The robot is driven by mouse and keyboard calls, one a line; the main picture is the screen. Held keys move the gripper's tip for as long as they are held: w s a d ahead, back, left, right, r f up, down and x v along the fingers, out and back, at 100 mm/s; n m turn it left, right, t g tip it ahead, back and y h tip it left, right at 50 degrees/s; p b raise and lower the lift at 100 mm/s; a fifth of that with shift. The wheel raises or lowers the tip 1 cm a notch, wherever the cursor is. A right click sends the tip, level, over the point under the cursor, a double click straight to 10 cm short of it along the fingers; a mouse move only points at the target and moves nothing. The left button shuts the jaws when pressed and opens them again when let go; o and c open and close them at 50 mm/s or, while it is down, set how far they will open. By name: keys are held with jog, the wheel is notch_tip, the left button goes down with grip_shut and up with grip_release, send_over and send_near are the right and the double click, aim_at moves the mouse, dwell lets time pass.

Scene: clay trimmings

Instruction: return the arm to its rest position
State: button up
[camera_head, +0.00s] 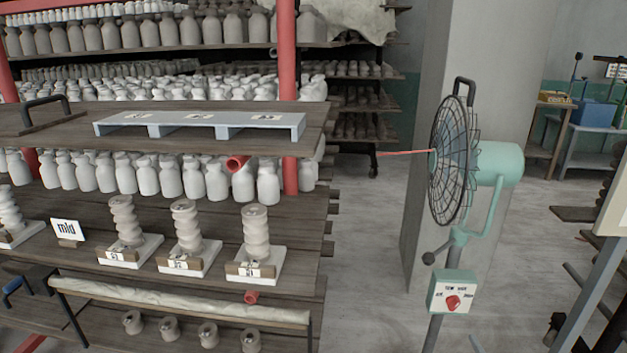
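My gripper and arm do not show in the head view, so I cannot see how the arm stands or whether the gripper holds anything.
Wooden shelving (60,130) with bottles and stacked clay pieces on white bases (187,268) fills the left. A white board (200,131) lies on one shelf. A green pedestal fan (500,165) with a red streamer and switch box (452,291) stands right of centre. Grey floor (365,260) between is clear.

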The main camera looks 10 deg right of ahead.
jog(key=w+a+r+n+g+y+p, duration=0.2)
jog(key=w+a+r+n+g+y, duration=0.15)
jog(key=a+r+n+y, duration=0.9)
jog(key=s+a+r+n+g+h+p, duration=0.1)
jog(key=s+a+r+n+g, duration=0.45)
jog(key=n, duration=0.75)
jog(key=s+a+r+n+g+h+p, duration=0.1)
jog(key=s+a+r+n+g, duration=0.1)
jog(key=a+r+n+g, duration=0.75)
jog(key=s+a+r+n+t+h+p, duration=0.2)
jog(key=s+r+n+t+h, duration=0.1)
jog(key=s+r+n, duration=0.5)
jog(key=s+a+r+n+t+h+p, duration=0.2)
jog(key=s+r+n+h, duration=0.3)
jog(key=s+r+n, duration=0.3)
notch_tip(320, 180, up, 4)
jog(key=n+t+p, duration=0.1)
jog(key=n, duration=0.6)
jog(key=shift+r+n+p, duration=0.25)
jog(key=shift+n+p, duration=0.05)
jog(key=shift+p, duration=0.05)
